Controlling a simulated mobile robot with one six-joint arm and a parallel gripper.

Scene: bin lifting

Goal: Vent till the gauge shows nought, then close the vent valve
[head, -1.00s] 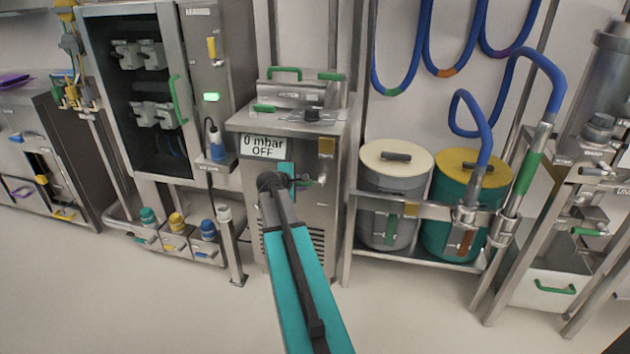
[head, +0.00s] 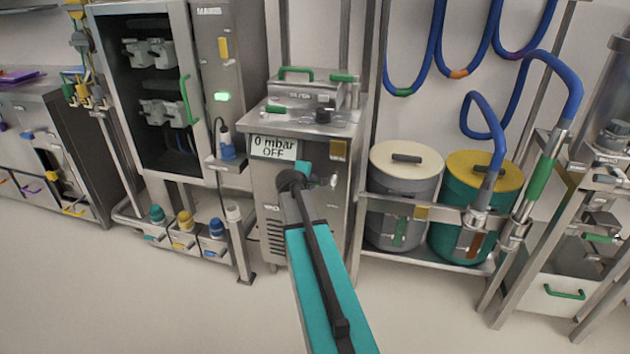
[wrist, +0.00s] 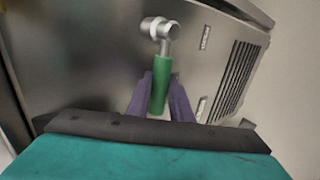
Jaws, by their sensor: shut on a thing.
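The display (head: 273,148) on the front of the steel cabinet reads "0 mbar OFF". The vent valve has a green lever handle (wrist: 160,88) on a silver metal stem, seen close up in the wrist view. My gripper (wrist: 161,78) has its two purple fingers either side of the green handle and is shut on it. The handle points from the stem toward my gripper. In the head view my arm hides most of the valve and the fingers; a small metal fitting (head: 333,181) shows just right of my wrist.
Left of the steel cabinet (head: 340,215) stands a taller cabinet with a green door handle (head: 187,99). To the right, two lidded drums (head: 405,160) stand in a rack, with blue hoses above. The floor in front is clear.

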